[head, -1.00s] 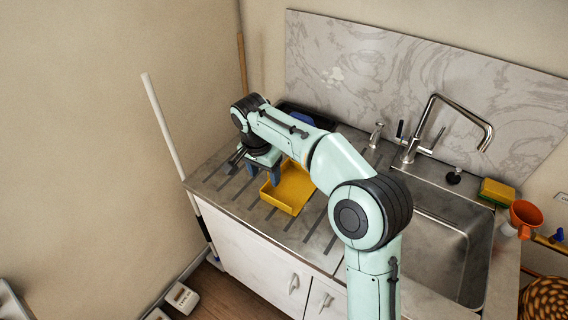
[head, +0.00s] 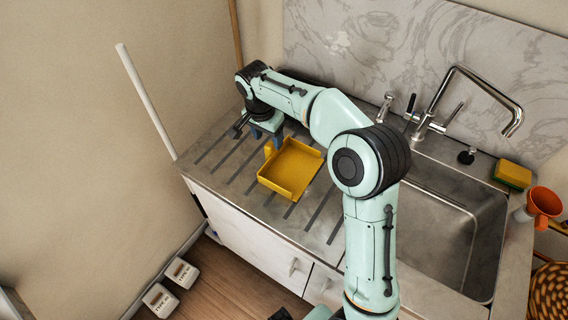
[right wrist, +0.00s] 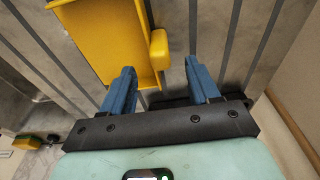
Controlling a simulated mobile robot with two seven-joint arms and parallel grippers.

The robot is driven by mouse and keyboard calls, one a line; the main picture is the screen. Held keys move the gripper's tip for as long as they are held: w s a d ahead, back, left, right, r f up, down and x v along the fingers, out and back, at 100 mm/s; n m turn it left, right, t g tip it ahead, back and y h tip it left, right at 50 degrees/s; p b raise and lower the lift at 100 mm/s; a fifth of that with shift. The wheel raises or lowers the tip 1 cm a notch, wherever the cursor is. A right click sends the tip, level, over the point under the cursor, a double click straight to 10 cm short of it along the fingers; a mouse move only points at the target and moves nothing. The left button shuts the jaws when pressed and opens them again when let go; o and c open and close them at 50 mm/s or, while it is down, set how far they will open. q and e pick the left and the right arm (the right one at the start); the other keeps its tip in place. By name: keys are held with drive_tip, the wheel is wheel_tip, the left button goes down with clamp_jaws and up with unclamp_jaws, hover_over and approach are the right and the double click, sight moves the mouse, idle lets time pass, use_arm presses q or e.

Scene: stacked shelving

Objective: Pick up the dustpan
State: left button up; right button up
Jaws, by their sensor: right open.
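The yellow dustpan (head: 293,170) lies on the grooved metal drainboard left of the sink, its tray open upward. Its short handle (head: 268,149) is at the tray's left corner, beside my right gripper (head: 266,137). In the right wrist view the dustpan (right wrist: 103,38) fills the upper left, and its handle (right wrist: 158,50) points between the two blue fingers of my right gripper (right wrist: 158,78). The fingers are apart and the handle lies just ahead of their gap. I cannot tell whether they touch it. My left gripper is not in view.
The sink basin (head: 450,225) is to the right, with a tall tap (head: 462,75). A sponge (head: 512,174) and an orange cup (head: 543,203) stand at its right edge. A white pole (head: 146,100) leans at the left. Drainboard in front of the dustpan is clear.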

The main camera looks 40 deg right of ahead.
sight(270, 144)
drive_tip(key=shift+w+d+f, duration=0.1)
drive_tip(key=shift+d+f, duration=0.05)
drive_tip(key=shift+f, duration=0.9)
drive_tip(key=shift+s+d+f, duration=0.1)
drive_tip(key=shift+d+f, duration=0.1)
drive_tip(key=shift+f, duration=0.8)
drive_tip(key=shift+w+d+f, duration=0.1)
drive_tip(key=shift+d+f, duration=0.05)
drive_tip(key=shift+f, duration=0.9)
clamp_jaws()
